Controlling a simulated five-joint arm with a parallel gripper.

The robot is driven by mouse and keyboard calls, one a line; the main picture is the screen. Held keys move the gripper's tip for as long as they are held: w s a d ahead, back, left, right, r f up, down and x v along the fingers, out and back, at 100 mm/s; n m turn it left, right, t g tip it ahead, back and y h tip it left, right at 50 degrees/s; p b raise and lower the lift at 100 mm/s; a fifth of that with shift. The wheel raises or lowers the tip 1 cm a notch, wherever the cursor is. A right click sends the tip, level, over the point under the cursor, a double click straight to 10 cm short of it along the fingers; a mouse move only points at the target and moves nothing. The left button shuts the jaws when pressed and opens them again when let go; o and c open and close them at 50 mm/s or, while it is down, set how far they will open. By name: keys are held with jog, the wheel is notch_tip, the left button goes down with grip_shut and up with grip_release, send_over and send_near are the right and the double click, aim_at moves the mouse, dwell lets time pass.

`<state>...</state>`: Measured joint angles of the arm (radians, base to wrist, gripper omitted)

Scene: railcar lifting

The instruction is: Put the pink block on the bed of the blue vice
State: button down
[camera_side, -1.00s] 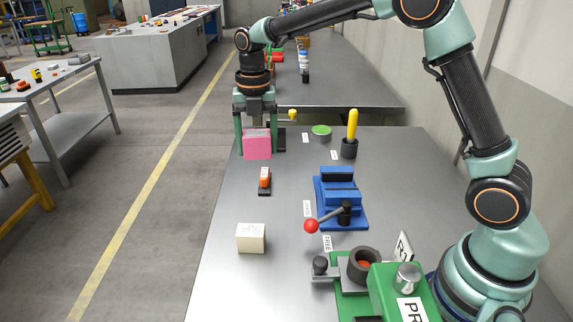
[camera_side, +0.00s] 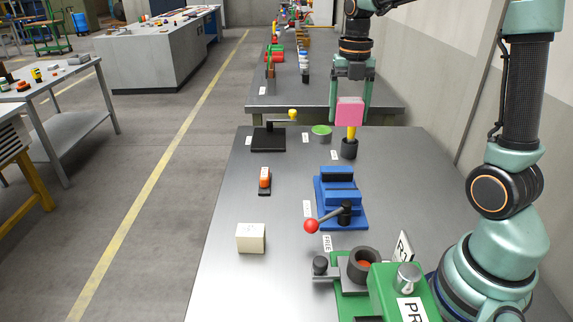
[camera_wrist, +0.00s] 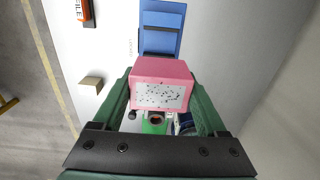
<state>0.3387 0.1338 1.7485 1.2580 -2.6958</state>
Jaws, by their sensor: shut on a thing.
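The pink block (camera_side: 349,111) is held between the fingers of my gripper (camera_side: 351,100), up in the air at the far part of the table. In the side view it overlaps the yellow handle standing in the dark cup. In the wrist view the pink block (camera_wrist: 161,84) sits between the green fingers, with a speckled pale patch on the face toward the camera. The blue vice (camera_side: 341,198) stands on the table, nearer the side camera than the block, with a red-knobbed lever. The blue vice (camera_wrist: 161,30) also shows beyond the block in the wrist view, partly hidden by it.
A yellow-handled tool in a dark cup (camera_side: 349,149) and a green disc (camera_side: 321,130) are near the far edge. An orange-and-black item (camera_side: 265,180) and a cream block (camera_side: 251,238) lie left of the vice. A green machine (camera_side: 400,295) stands in front.

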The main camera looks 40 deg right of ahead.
aim_at(340, 179)
notch_tip(340, 179, down, 19)
jog(key=shift+f, duration=0.1)
dwell(0.4)
grip_release()
jog(key=shift+f, duration=0.1)
notch_tip(340, 179, up, 12)
jog(key=s+a+r+m+t, duration=0.2)
jog(key=s+a+r+m, duration=0.2)
jog(key=m, duration=0.9)
jog(key=s+a+r+m+t, duration=0.3)
jog(key=a+m, duration=0.6)
jog(key=m, duration=0.5)
notch_tip(340, 179, up, 2)
jog(key=shift+s+r+t, duration=0.1)
jog(key=shift+s+t, duration=0.2)
jog(key=shift+s, duration=0.5)
